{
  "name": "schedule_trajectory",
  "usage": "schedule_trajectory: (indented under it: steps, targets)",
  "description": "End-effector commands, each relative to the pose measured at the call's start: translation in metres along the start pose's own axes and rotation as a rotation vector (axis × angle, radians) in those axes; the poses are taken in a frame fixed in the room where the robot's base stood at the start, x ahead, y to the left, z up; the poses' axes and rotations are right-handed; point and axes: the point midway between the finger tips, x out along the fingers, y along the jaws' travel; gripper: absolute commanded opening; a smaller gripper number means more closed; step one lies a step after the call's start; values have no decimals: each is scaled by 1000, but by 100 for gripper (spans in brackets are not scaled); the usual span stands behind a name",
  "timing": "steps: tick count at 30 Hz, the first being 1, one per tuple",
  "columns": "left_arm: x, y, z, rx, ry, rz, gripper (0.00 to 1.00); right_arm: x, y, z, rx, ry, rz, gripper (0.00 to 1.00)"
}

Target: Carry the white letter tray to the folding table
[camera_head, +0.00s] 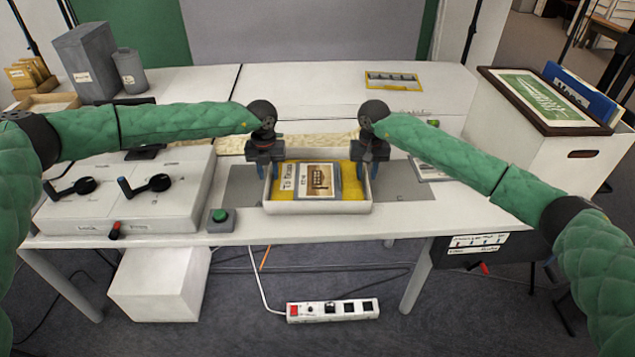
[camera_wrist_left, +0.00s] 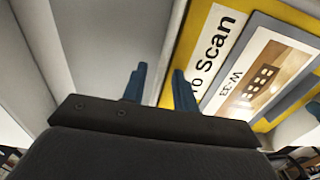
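The white letter tray (camera_head: 317,208) sits on the white worktable and holds a yellow folder (camera_head: 347,192) labelled "To Scan" with a building picture on it. My left gripper (camera_head: 268,170) is at the tray's left wall. In the left wrist view its two blue fingers (camera_wrist_left: 160,88) stand apart, one on each side of the wall, with a gap showing. My right gripper (camera_head: 367,172) is at the tray's right wall, its fingers also apart around it. The tray's back wall is mostly hidden. I cannot identify the folding table in these views.
A white bin (camera_head: 560,150) with a framed green picture stands at the right. A power strip (camera_head: 333,310) and white box (camera_head: 160,285) lie on the floor below.

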Motion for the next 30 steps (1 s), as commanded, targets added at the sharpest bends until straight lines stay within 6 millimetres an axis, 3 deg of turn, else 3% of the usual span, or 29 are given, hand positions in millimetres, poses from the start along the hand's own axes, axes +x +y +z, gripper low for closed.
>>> schedule_trajectory:
  steps: [10,11,15,30]
  targets:
    - [3,0,0,0,0,0,29,4,0,0,0,0,0,29]
    - [3,0,0,0,0,0,27,4,0,0,0,0,0,27]
    - [3,0,0,0,0,0,0,4,0,0,0,0,0,0]
    - [0,0,0,0,-1,-1,0,1,0,0,0,1,-1,0]
